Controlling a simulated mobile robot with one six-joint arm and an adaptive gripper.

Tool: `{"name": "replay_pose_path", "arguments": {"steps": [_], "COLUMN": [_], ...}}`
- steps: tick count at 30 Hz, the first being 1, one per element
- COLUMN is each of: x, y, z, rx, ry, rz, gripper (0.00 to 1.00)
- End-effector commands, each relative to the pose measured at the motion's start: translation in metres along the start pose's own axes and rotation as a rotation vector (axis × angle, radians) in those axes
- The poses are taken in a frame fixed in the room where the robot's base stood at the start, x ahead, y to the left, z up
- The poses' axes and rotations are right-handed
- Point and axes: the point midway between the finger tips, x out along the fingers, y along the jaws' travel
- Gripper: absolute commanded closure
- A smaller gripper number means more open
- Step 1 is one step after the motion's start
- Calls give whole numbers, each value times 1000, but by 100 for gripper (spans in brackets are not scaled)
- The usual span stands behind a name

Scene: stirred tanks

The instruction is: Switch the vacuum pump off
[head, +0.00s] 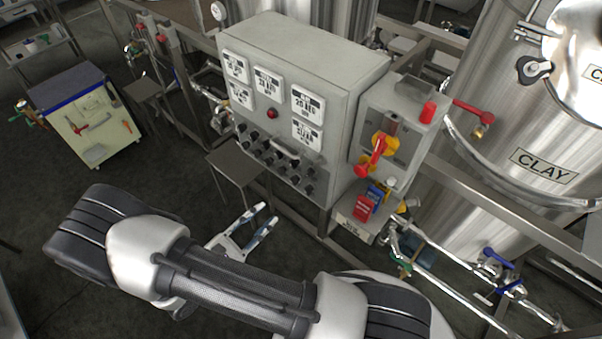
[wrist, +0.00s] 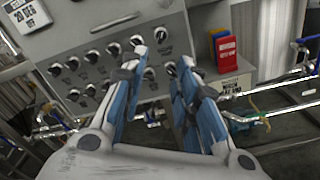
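The grey control cabinet (head: 330,60) stands in the middle of the head view. Its front carries rows of black rotary knobs (head: 268,150) with small labels; it fills the top of the wrist view (wrist: 60,52). The labels are too small to read, so I cannot tell which control is the vacuum pump's. My gripper (head: 266,215) is below and in front of the cabinet. In the wrist view my gripper (wrist: 164,62) is open and empty, its blue-padded fingers apart. The fingertips overlap the lower right knobs (wrist: 170,68) in the picture; contact cannot be told.
A side box with a red-and-yellow rotary switch (head: 378,152) is right of the cabinet. Red, blue and yellow cards (head: 365,207) stand below it. A grey stool (head: 238,163) is left of the knobs. Pipes with valves (head: 490,262) and a steel clay tank (head: 530,130) are right.

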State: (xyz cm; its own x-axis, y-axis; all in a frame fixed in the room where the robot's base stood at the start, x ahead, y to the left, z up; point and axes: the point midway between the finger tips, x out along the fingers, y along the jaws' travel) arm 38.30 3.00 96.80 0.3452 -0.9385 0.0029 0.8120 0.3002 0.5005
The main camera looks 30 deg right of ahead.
Motion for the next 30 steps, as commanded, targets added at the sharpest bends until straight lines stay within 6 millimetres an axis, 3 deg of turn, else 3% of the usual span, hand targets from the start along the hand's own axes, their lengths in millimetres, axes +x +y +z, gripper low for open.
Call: {"name": "replay_pose_path", "arguments": {"steps": [18, 24, 30], "x": [128, 156, 166], "y": [-2, -2, -2], "z": [0, 0, 1], "rx": [0, 0, -1], "ry": [-2, -1, 0], "rz": [-10, -7, -4], "gripper": [72, 72, 72]}}
